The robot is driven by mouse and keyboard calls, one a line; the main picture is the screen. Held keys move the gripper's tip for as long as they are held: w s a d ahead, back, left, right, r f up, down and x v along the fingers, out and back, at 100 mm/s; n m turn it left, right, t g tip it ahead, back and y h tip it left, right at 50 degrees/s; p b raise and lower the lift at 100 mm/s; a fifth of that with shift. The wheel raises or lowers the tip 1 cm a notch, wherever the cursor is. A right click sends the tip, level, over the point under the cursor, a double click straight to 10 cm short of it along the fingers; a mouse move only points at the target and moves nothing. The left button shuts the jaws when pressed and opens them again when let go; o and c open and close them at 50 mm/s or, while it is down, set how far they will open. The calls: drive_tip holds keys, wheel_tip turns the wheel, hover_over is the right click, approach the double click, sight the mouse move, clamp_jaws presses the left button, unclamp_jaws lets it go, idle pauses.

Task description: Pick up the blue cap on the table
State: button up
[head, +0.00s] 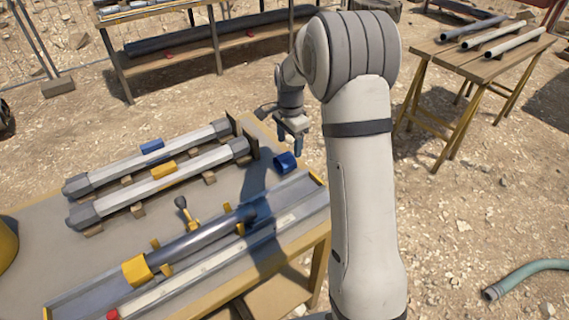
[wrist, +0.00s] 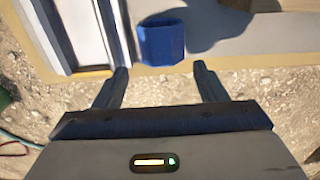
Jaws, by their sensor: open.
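The blue cap (head: 286,162) is a short, dark blue cup-like piece on the table (head: 257,187), close to its far right edge. It also shows in the wrist view (wrist: 162,43), at the top, just beyond my gripper's fingertips and roughly between their lines, nearer the left finger. My gripper (head: 291,148) points down and appears above and beside the cap in the head view. In the wrist view its two fingers (wrist: 163,70) are spread apart with nothing between them. They look apart from the cap.
A metal channel with a dark pipe (head: 200,240) and yellow clamps lies just in front of the cap. Two grey tubes (head: 165,180) with blue and yellow collars rest on blocks to the left. Other pipe tables (head: 490,60) stand behind on gravel. A hose (head: 520,278) lies at right.

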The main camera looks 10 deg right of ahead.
sight(288, 154)
drive_tip(key=f, duration=0.3)
drive_tip(key=f+p, duration=0.1)
drive_tip(key=f, duration=0.3)
drive_tip(key=shift+a+f, duration=0.2)
drive_tip(key=shift+f, duration=0.05)
drive_tip(key=shift+c, duration=0.5)
drive_tip(key=c, duration=0.6)
